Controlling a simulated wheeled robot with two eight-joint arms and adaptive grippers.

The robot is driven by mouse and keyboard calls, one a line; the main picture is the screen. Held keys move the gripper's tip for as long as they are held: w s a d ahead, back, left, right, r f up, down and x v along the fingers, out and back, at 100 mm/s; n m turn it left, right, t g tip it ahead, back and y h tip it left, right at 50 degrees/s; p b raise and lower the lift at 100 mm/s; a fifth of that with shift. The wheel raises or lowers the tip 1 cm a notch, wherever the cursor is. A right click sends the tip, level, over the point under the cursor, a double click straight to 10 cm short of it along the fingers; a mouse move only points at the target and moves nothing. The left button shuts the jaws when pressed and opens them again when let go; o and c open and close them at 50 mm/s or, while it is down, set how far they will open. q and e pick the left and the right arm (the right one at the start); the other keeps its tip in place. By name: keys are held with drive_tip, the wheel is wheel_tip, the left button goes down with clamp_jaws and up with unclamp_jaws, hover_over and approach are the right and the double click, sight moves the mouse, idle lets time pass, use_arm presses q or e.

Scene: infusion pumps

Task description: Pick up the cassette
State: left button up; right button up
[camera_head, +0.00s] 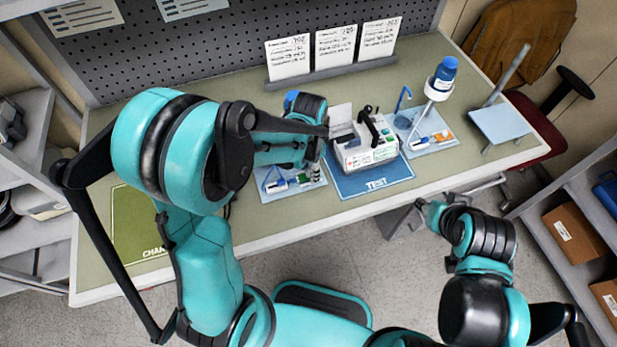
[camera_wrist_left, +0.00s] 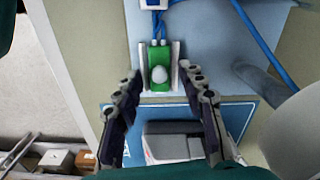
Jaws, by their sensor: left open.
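The cassette is a small green block with a white dome (camera_wrist_left: 159,77) in the left wrist view. It sits in a white holder on the light blue tray (camera_wrist_left: 200,15), with blue tubing at its top end. In the head view its green part (camera_head: 303,179) shows on the left tray (camera_head: 268,194). My left gripper (camera_wrist_left: 158,80) is open, its fingertips on either side of the cassette; I cannot tell whether they touch it. In the head view its wrist (camera_head: 290,148) hangs over that tray. My right gripper (camera_head: 428,212) is by the table's front edge, its fingers unclear.
The infusion pump (camera_head: 366,155) stands on the blue TEST mat (camera_head: 375,187) just right of the left tray. A green mat (camera_head: 135,225) lies at left. Cards line the back.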

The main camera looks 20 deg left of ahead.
use_arm(q)
clamp_jaws()
idle(0.3)
